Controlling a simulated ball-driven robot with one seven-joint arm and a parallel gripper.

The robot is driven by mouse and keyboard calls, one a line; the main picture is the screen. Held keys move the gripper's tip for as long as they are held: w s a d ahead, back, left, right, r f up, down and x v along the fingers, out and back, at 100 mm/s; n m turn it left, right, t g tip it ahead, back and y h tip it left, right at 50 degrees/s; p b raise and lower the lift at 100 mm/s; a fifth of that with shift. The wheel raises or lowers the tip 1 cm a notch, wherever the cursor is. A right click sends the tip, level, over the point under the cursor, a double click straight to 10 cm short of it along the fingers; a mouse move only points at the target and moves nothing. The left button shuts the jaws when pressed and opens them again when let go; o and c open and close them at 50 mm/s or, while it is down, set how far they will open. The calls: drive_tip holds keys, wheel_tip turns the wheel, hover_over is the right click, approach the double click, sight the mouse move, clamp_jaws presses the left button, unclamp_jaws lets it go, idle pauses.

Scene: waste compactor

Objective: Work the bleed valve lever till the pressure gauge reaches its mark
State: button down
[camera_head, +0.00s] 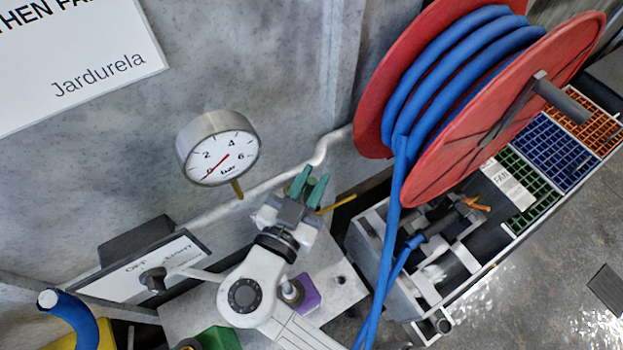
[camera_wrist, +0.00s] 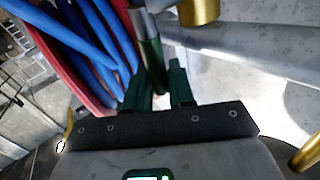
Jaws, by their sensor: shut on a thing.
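The round pressure gauge (camera_head: 217,148) is on the grey wall in the head view. Its white face reads "bar", and its red needle points down-left, close to the 0. My gripper (camera_head: 308,187) is beside the wall pipe, right of the gauge, with its green fingers upward. In the wrist view, my gripper (camera_wrist: 160,88) is shut on the bleed valve lever (camera_wrist: 150,62), a rod with a grey upper part and a dark green grip. A brass fitting (camera_wrist: 198,10) shows near the lever's upper end. The fingers and wrist hide most of the lever in the head view.
A red hose reel (camera_head: 450,180) with blue hose stands close on the right. Its hose hangs down beside my arm. A grey pipe (camera_head: 275,182) runs along the wall. An OFF-marked panel (camera_head: 135,265) is at lower left. Coloured grid bins (camera_head: 555,155) stand at far right.

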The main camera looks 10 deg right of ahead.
drive_tip(key=shift+w+d+f+m+g+y+b, duration=0.1)
drive_tip(key=shift+w+d+m+g+y+b, duration=0.1)
drive_tip(key=shift+d+m+g+y+b, duration=0.4)
drive_tip(key=shift+a, duration=0.15)
drive_tip(key=c, duration=1.1)
unclamp_jaws()
drive_tip(key=b+v, duration=0.2)
drive_tip(key=v, duration=0.9)
drive_tip(key=shift+w+f+b, duration=0.1)
drive_tip(key=shift+f+b, duration=0.05)
drive_tip(key=shift+b, duration=0.25)
